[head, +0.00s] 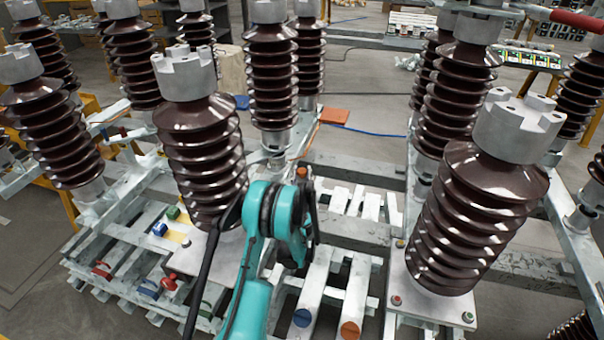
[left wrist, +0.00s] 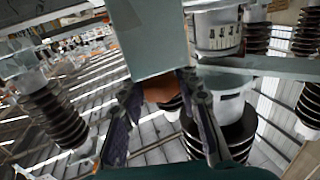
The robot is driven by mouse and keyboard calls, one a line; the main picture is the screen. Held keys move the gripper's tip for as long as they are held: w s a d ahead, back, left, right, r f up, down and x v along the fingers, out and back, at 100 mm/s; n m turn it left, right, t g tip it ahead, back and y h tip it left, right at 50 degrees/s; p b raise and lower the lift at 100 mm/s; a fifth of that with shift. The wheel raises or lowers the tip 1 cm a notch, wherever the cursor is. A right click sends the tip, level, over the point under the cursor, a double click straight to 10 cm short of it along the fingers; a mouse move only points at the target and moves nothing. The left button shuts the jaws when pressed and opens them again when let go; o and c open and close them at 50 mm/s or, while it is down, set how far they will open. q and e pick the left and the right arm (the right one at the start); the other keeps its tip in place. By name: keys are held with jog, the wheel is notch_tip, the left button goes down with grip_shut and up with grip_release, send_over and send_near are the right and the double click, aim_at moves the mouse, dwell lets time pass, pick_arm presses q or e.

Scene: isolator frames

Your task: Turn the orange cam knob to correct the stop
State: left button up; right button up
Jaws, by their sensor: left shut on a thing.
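The orange cam knob (left wrist: 160,91) shows as an orange-brown patch between the fingers in the left wrist view, below a grey metal block (left wrist: 154,45). My left gripper (left wrist: 161,86) has its dark fingers on either side of it and is shut on it. In the head view my teal left arm reaches in from the bottom, and its gripper (head: 308,205) is mostly hidden behind the wrist. A small orange piece (head: 302,172) shows just beyond it. The knob's angle and the stop cannot be made out. My right gripper is not in view.
Tall brown ribbed insulators stand close on the left (head: 200,150) and right (head: 475,220) of my arm. Pale metal rails (head: 318,290) lie below, with a blue disc (head: 302,318) and an orange disc (head: 350,330). Coloured knobs, including a red one (head: 169,281), sit at left.

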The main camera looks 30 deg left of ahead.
aim_at(302, 170)
pick_arm(q)
jog(key=o, duration=1.2)
notch_tip(302, 170, up, 10)
jog(key=shift+s+f, duration=0.1)
jog(key=shift+f, duration=0.05)
